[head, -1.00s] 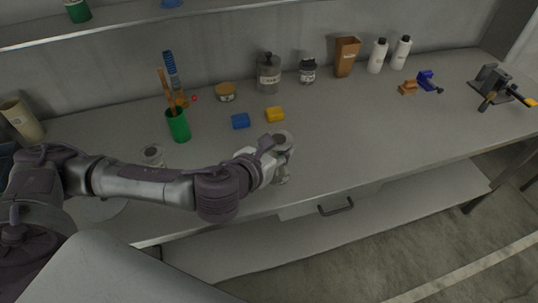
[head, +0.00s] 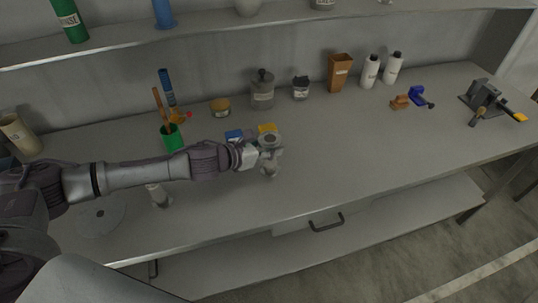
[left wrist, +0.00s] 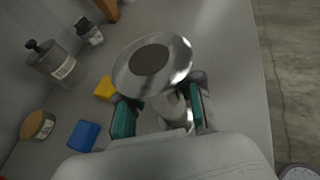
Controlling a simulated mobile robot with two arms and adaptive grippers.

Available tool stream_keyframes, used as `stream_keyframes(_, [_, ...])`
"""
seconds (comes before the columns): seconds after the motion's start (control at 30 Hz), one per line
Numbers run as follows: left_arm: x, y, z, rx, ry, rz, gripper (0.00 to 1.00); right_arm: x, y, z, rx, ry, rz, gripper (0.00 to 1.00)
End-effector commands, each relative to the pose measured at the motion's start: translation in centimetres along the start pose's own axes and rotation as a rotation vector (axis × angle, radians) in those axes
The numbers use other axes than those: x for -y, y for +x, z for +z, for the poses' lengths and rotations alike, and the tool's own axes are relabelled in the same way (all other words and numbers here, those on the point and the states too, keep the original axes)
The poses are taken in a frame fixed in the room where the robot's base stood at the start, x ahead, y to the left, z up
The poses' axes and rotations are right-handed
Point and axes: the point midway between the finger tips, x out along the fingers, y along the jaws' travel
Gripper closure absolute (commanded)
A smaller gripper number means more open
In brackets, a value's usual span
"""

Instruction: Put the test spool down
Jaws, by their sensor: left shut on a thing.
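The test spool is a metal spool with a wide round flange and a dark centre; in the head view its top (head: 271,139) shows just in front of the yellow block. My left gripper (head: 262,154) is shut on its narrower middle, and the spool looks about upright. In the left wrist view the spool's flange (left wrist: 153,64) faces the camera, with the teal-padded fingers of the left gripper (left wrist: 160,115) on either side below it. I cannot tell whether its lower end touches the bench. My right gripper is not in view.
A similar metal piece (head: 158,196) and a flat grey disc (head: 100,218) are on the bench (head: 350,150) at the left. A blue block (head: 234,134), a yellow block (head: 267,128) and a green cup (head: 172,138) are behind. The bench right of the spool is clear.

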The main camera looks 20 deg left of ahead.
Motion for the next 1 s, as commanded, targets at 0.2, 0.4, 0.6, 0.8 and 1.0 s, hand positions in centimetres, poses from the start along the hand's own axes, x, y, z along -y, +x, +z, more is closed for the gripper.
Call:
stream_keyframes(0.2, [-0.2, 0.8, -2.2, -0.003, -0.006, -0.002, 1.0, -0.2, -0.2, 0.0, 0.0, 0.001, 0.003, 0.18])
stream_keyframes(0.4, [-0.2, 1.6, -3.9, 0.0, -0.003, -0.001, 1.0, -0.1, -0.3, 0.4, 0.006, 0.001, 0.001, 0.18])
stream_keyframes(0.6, [-0.3, 1.6, -3.9, 0.001, -0.001, -0.001, 1.0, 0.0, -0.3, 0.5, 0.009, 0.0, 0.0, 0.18])
stream_keyframes(0.8, [-0.3, 1.7, -4.2, -0.001, -0.001, 0.0, 0.56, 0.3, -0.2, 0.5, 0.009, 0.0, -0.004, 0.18])
stream_keyframes(1.0, [-0.3, 1.7, -4.2, -0.001, -0.001, 0.0, 0.39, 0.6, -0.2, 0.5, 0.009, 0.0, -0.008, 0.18])
